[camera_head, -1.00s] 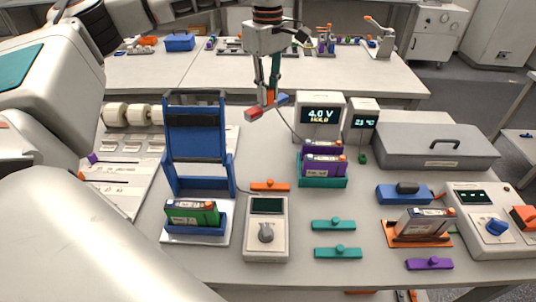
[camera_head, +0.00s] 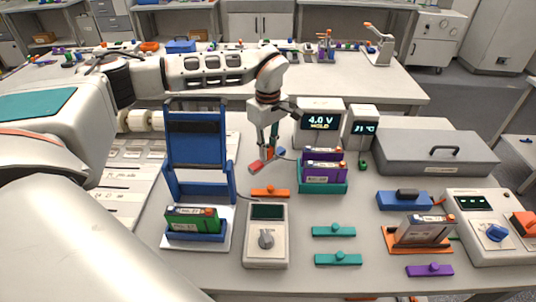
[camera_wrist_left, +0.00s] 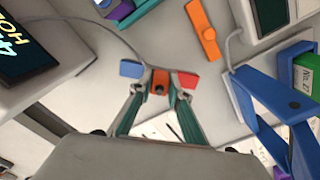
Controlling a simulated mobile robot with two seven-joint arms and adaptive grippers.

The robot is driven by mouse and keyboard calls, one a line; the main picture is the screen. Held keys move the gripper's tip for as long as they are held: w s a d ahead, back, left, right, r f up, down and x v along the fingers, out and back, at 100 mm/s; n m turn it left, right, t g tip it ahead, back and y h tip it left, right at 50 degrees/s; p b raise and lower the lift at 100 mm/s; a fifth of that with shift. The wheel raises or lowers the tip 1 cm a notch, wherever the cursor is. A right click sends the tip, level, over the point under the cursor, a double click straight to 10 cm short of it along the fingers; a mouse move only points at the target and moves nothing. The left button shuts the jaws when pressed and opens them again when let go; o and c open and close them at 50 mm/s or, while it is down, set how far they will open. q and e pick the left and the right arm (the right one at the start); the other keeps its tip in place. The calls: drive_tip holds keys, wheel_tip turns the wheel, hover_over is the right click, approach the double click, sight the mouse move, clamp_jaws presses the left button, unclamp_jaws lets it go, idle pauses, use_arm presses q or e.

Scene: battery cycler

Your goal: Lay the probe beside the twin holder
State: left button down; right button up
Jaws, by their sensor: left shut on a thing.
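The probe (camera_head: 256,166) is a short bar with a red end, an orange middle and a blue end, with a thin cable. My left gripper (camera_head: 267,152) is shut on its middle and holds it above the bench, left of the twin holder. In the left wrist view my left gripper (camera_wrist_left: 160,88) has the probe's blue end (camera_wrist_left: 131,69) on the left and red end on the right. The twin holder (camera_head: 322,188) is a teal tray with two purple batteries in it; its corner (camera_wrist_left: 122,12) shows at the top of the left wrist view. My right gripper is out of view.
The voltage meter (camera_head: 319,134) and temperature display stand behind the twin holder. An orange clip (camera_head: 270,192) lies on the bench below the probe, behind the grey meter (camera_head: 265,243). A blue stand (camera_head: 197,143) is to the left. Bare bench lies between the orange clip and the twin holder.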

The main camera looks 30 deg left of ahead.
use_arm(q)
drive_tip(key=shift+f, duration=1.3)
drive_tip(key=c, duration=1.9)
unclamp_jaws()
drive_tip(key=shift+f, duration=0.1)
wheel_tip(320, 180, up, 12)
drive_tip(key=shift+r+b, duration=0.15)
drive_tip(key=shift+b, duration=0.25)
